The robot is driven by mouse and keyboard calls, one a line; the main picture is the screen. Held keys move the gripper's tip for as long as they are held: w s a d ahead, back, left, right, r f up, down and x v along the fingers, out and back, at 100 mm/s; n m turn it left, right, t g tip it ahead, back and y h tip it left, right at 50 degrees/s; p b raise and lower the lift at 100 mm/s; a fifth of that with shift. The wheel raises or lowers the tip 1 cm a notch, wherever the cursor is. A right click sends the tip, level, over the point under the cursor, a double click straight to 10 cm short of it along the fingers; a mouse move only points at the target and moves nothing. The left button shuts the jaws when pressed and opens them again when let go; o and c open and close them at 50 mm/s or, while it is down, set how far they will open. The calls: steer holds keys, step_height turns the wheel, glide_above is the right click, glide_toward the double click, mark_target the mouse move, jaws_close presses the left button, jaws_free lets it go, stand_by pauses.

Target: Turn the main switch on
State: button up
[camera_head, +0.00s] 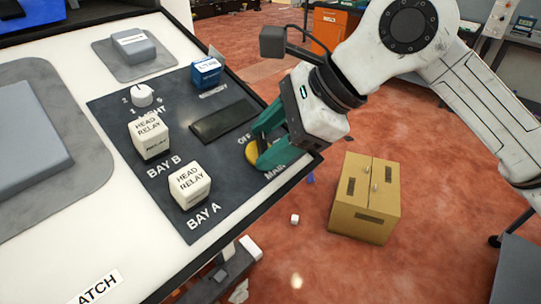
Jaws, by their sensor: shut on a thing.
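The main switch (252,154) is a yellow knob on the dark panel (222,98) at its right edge. The letters "OF" and "MAIN" show beside it, partly hidden. My gripper (261,150) has teal fingers and reaches in from the right. Its fingers are shut on the yellow knob, one above and one below it in the picture. The fingers cover much of the knob, so its exact angle cannot be told.
Two white head relays (149,137) (190,185) stand at Bay B and Bay A. A small white dial (142,95) and a blue block (206,71) are on the panel too. A cardboard box (364,197) stands on the red floor.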

steer(key=m+t+b, duration=0.1)
steer(key=m+b, duration=0.1)
steer(key=m+t+b, duration=0.1)
steer(key=m+b, duration=0.3)
steer(key=shift+s+f+m+t+b, duration=0.15)
steer(key=shift+f+m+t+b, duration=0.15)
steer(key=shift+m+t+b, duration=0.1)
steer(key=m+t+b, duration=0.1)
steer(key=m+b, duration=0.1)
steer(key=m, duration=0.1)
steer(key=shift+s+r+h+b, duration=0.1)
steer(key=shift+h+b, duration=0.3)
steer(key=shift+r+m+b, duration=0.1)
steer(key=shift+m+b, duration=0.45)
steer(key=shift+m, duration=0.15)
steer(key=shift+r, duration=0.1)
steer(key=o, duration=1)
steer(key=shift+t, duration=0.3)
steer(key=shift+o, duration=0.2)
steer(key=shift+r, duration=0.1)
steer(key=v, duration=1)
steer(key=shift+s+r, duration=0.2)
steer(key=shift+r, duration=0.05)
steer(key=shift+d, duration=0.1)
